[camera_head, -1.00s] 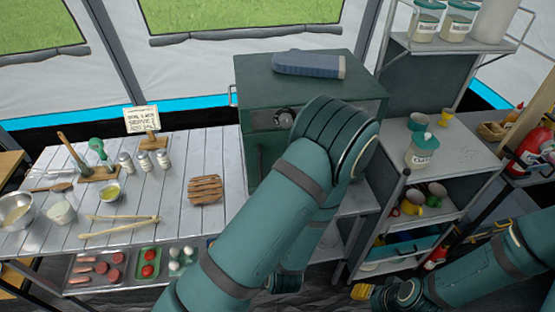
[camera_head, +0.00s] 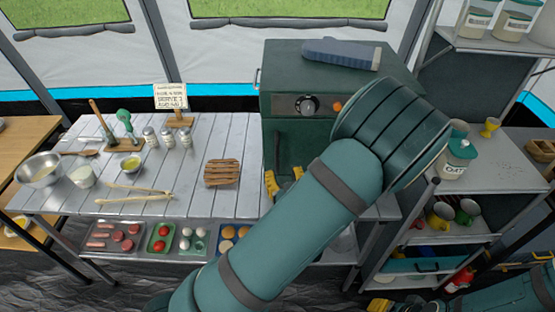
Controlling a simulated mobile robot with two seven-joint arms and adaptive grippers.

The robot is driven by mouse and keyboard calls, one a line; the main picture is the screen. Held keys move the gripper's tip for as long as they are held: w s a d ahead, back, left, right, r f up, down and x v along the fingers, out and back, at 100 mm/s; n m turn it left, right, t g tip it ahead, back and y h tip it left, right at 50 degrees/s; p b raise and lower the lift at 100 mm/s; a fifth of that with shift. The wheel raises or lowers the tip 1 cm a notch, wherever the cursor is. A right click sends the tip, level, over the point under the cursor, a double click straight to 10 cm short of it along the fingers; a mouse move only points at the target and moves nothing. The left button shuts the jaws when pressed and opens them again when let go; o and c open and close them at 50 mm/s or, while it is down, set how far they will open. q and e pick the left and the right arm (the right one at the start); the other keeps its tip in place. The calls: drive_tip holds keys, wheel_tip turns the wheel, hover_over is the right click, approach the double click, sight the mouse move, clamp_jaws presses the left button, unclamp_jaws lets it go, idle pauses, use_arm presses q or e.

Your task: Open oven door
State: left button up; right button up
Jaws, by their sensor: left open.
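The oven (camera_head: 285,86) is a dark green box on the far right part of the slatted table. Its front panel has a round knob and an orange light. The door (camera_head: 300,141) below looks shut, with a dark upright bar (camera_head: 277,152) at its left side. My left arm crosses in front and hides the door's right part. My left gripper (camera_head: 283,183), with yellow fingertips, is open and empty low in front of the door, just below the bar; contact cannot be told. My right gripper (camera_head: 379,305) shows only partly at the bottom edge.
A blue-grey object (camera_head: 341,54) lies on top of the oven. A wooden trivet (camera_head: 222,173), tongs (camera_head: 135,193), shakers and bowls are on the table (camera_head: 200,202) to the left. A shelf unit with jars and cups stands close on the right. Food trays sit below the table.

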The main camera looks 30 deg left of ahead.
sight(278, 154)
use_arm(q)
drive_tip(key=x, duration=0.8)
drive_tip(key=shift+w+a+p, duration=0.2)
drive_tip(key=shift+p, duration=0.15)
drive_tip(key=shift+o, duration=0.3)
clamp_jaws()
